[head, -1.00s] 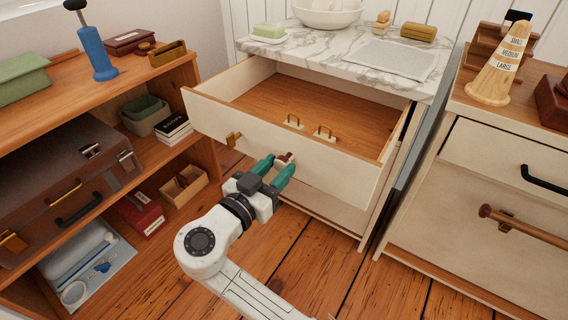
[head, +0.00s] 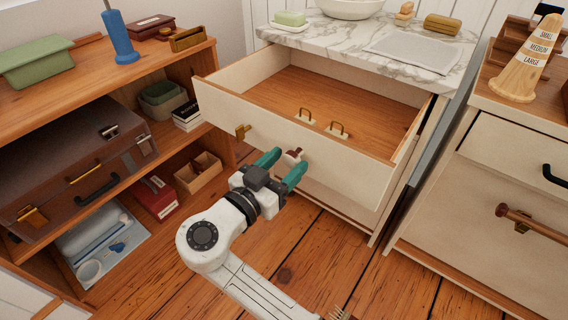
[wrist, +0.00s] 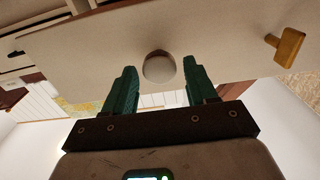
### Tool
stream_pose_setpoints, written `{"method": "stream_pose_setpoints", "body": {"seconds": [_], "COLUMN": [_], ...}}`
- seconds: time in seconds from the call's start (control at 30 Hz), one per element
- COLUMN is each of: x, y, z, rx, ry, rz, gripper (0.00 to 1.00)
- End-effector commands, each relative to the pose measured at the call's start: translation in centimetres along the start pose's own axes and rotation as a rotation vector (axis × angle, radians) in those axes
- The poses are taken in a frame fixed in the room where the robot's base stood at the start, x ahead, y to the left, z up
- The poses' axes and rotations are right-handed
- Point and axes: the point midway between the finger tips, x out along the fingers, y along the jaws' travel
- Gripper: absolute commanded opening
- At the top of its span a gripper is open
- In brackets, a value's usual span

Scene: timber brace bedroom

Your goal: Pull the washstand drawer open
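The washstand drawer (head: 290,140) stands well out from the washstand under the marble top (head: 340,38), its wooden floor in view. A round knob (head: 294,154) sits on its cream front; it also shows in the wrist view (wrist: 158,68). My gripper (head: 282,166) is at the drawer front with its two teal fingers apart, one on each side of the knob. In the wrist view my gripper (wrist: 160,88) shows a gap between each finger and the knob. A brass fitting (head: 243,131) is on the front left of the knob.
Two small brass handles (head: 322,122) show inside the drawer. A wooden shelf (head: 185,65) with a suitcase (head: 75,175) stands close on the left. A cream cabinet (head: 490,190) with a protruding wooden handle (head: 535,222) stands right. Plank floor (head: 340,265) is clear in front.

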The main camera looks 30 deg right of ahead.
Motion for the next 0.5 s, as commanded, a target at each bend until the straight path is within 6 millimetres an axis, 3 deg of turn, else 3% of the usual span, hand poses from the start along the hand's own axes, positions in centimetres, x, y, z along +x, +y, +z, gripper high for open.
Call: {"method": "stream_pose_setpoints", "body": {"seconds": [0.33, 0.5], "x": [-0.2, -1.9], "y": [0.0, -0.1], "z": [0.0, -0.1], "rx": [0.001, 0.001], "ry": [0.0, 0.001], "rz": [-0.001, -0.003], "gripper": [0.64, 0.64]}}
